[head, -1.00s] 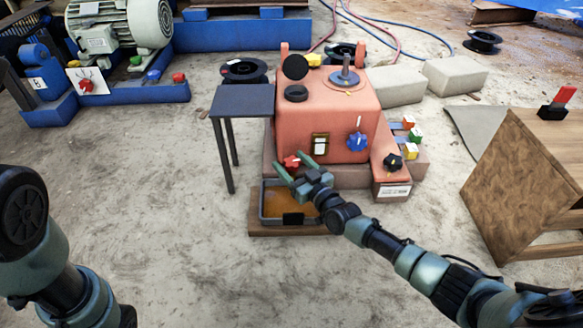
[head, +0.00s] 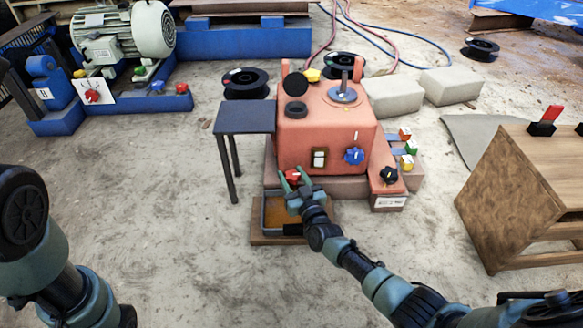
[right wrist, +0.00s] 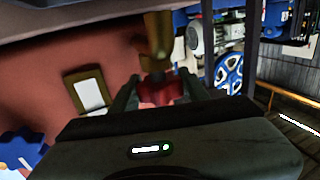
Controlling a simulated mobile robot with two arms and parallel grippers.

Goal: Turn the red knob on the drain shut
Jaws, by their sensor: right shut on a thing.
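The red drain knob (head: 293,175) sits low on the front of the salmon-red machine housing (head: 325,140), above a shallow tray of brown liquid. My right gripper (head: 291,183) reaches it from the front and is shut on it. In the right wrist view the red knob (right wrist: 160,90) sits between the two fingers (right wrist: 163,95), with a brass-coloured pipe (right wrist: 158,40) next to it. The fingers hide part of the knob in the head view. My left arm shows at the left edge, but its gripper is out of view.
The tray (head: 264,212) stands on a wooden board under the knob. A dark small table (head: 245,117) stands to the left. A blue knob (head: 354,156) and a black knob (head: 388,176) are to the right. A wooden stand (head: 500,200) is at far right.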

